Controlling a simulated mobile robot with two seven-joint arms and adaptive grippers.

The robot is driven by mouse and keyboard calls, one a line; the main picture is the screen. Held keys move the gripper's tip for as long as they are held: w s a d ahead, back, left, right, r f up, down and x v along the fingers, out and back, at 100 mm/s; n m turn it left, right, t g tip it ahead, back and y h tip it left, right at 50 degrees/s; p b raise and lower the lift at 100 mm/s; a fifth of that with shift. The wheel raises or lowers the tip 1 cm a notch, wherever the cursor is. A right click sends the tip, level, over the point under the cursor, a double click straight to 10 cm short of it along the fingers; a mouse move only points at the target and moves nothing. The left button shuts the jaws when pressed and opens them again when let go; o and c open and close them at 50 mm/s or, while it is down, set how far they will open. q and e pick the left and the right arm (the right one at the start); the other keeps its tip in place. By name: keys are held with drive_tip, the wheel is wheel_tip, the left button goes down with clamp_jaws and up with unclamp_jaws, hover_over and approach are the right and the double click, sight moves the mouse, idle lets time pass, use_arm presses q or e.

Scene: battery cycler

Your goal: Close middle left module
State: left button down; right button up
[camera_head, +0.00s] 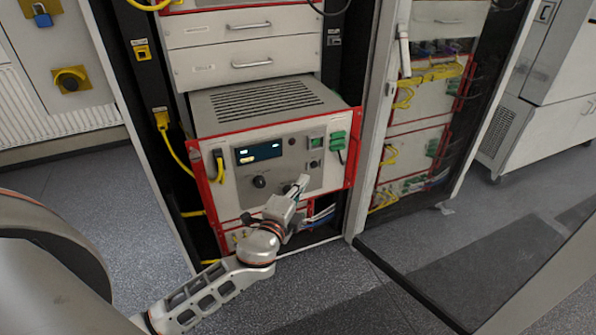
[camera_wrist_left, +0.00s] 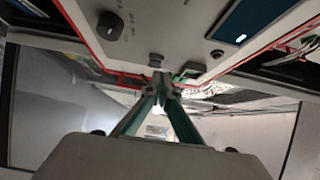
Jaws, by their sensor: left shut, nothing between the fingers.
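The middle left module (camera_head: 285,165) is a grey box with a red-edged front panel, a dark display and knobs. It stands pulled out of the rack, with its vented top showing. Its panel also shows in the left wrist view (camera_wrist_left: 180,25), with a knob and part of the display. My left gripper (camera_head: 300,184) is shut and empty at the lower right part of the panel. In the left wrist view its fingertips (camera_wrist_left: 160,80) meet close to the panel's edge; I cannot tell whether they touch it. My right gripper is not in view.
White drawers (camera_head: 245,55) sit above the module in the rack. A yellow cable (camera_head: 172,147) hangs at its left side. An open glass door (camera_head: 440,180) stands to the right. The grey floor (camera_head: 310,295) in front shows clear areas.

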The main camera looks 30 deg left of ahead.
sight(304, 164)
use_arm(q)
drive_tip(key=w+a, duration=0.2)
drive_tip(key=w, duration=0.1)
drive_tip(key=shift+a, duration=0.1)
drive_tip(key=shift+w+a, duration=0.4)
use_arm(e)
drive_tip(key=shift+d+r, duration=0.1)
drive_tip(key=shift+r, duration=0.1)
